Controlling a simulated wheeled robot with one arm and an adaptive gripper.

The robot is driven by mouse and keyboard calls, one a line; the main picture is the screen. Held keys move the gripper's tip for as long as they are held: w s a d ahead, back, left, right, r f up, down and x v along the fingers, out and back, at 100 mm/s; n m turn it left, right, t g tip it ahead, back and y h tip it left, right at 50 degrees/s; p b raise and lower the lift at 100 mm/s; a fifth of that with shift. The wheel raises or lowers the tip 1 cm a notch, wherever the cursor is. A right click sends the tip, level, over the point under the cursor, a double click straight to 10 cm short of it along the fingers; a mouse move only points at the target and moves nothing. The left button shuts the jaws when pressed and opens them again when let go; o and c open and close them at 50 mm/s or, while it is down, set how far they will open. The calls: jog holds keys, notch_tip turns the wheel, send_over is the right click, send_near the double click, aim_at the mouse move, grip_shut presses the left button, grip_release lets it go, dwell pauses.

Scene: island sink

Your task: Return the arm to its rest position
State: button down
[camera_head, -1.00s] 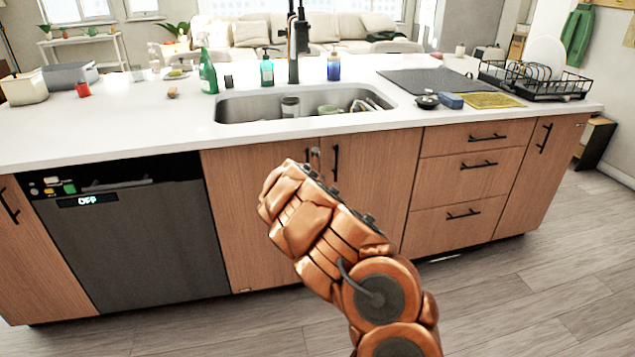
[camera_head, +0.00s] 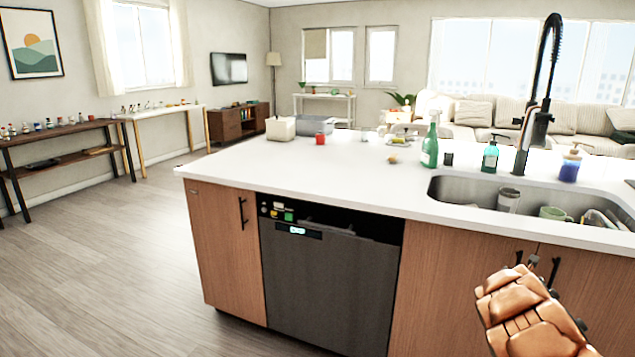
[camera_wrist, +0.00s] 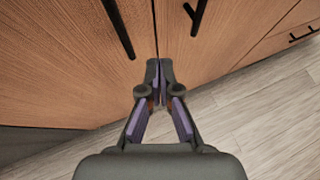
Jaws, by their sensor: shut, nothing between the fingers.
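My gripper (camera_wrist: 160,75) is shut and empty in the wrist view. Its fingertips point at the lower part of the wooden cabinet doors (camera_wrist: 90,65), near the seam between two doors. Whether the tips touch the wood, I cannot tell. In the head view my copper-coloured arm shows at the bottom right, in front of the cabinet under the sink. The tip of my gripper (camera_head: 528,260) shows small above it, near the door handles.
The island's white countertop (camera_head: 300,172) carries a sink (camera_head: 470,188), a black faucet (camera_head: 532,125), a green spray bottle (camera_head: 430,145) and other items. A dishwasher (camera_head: 325,285) is closed below. Grey wooden floor (camera_head: 130,270) is clear at the left.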

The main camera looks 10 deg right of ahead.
jog(key=shift+x, duration=2.7)
jog(key=shift+s, duration=0.15)
